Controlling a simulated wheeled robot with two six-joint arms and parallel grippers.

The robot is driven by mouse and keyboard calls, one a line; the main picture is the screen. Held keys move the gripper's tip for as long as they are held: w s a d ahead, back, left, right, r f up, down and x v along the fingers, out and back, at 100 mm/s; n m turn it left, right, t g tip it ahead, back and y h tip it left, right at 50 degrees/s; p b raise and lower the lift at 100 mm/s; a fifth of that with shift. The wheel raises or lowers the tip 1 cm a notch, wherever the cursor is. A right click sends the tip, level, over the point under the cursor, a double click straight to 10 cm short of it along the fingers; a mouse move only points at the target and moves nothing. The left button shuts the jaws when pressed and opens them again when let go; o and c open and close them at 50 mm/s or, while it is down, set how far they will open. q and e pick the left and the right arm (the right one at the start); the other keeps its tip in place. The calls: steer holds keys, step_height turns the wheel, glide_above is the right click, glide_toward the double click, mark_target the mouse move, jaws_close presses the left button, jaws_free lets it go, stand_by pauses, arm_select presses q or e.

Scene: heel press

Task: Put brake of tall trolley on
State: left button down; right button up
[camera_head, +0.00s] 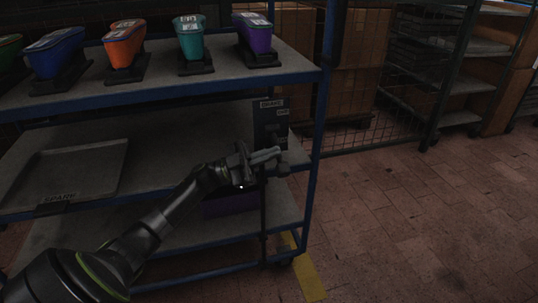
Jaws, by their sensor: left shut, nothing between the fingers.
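The tall trolley (312,170) has a blue frame and grey shelves and fills the left half of the view. A dark brake panel (271,120) with a label reading "BRAKE" is at its right end, between the top and middle shelves. My left gripper (278,154) is shut and empty, with its fingers pointing right just below the panel's front. A small dark knob-like part (284,170) shows just below the fingertips; whether they touch it I cannot tell. A thin dark upright rod (263,215) runs down below the gripper. My right gripper is not in view.
Blue, orange, teal and purple bins (256,33) stand on the top shelf. A tray (75,170) marked "SPARE" lies on the middle shelf. Yellow tape (310,280) marks the floor by the trolley's corner. Mesh fencing and shelving (470,90) stand behind; the brick floor (430,220) at right is clear.

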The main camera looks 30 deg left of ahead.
arm_select(q)
steer(key=s+v, duration=0.1)
steer(key=v, duration=0.8)
steer(key=shift+s+a+r+b, duration=0.15)
steer(key=shift+a+r+b, duration=0.05)
steer(key=shift+r+b, duration=0.1)
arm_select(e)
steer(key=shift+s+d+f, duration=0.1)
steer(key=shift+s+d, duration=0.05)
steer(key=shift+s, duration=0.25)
arm_select(q)
steer(key=shift+d+f, duration=0.1)
